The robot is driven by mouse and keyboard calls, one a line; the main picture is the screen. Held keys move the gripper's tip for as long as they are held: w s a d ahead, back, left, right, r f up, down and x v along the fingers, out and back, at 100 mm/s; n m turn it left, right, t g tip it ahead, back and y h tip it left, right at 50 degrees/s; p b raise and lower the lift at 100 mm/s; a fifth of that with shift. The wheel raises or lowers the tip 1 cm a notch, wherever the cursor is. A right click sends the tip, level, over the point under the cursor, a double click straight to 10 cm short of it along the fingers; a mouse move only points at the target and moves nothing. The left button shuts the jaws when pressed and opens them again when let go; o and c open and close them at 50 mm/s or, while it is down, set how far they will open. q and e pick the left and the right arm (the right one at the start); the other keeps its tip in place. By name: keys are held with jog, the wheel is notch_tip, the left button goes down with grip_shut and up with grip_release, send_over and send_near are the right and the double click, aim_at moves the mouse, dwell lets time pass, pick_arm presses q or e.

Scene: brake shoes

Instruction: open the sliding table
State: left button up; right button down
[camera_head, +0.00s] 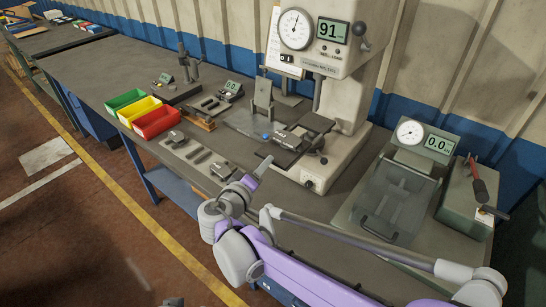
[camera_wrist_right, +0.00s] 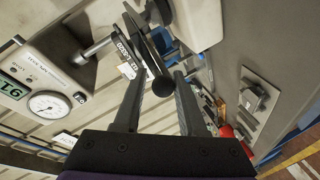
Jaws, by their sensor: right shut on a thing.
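The sliding table (camera_head: 289,141) is a dark plate with a block on it, at the foot of the grey press-like tester (camera_head: 352,65). My right gripper (camera_head: 264,166) reaches its front edge from below in the head view. A labelled block (camera_wrist_right: 126,56) lies just beyond. The exact finger contact is partly hidden.
Green, yellow and red bins (camera_head: 143,112) stand left on the workbench (camera_head: 75,65). A tray of small parts (camera_head: 196,154) lies left of my gripper.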

jog(key=shift+s+a+f, duration=0.2)
jog(key=shift+s+a, duration=0.3)
jog(key=c, duration=0.9)
grip_release()
jog(key=o, duration=0.3)
jog(key=shift+w, duration=0.15)
jog(key=v, duration=1)
jog(key=shift+s+a, duration=0.2)
jog(key=shift+s, duration=0.15)
jog(key=shift+r, duration=0.1)
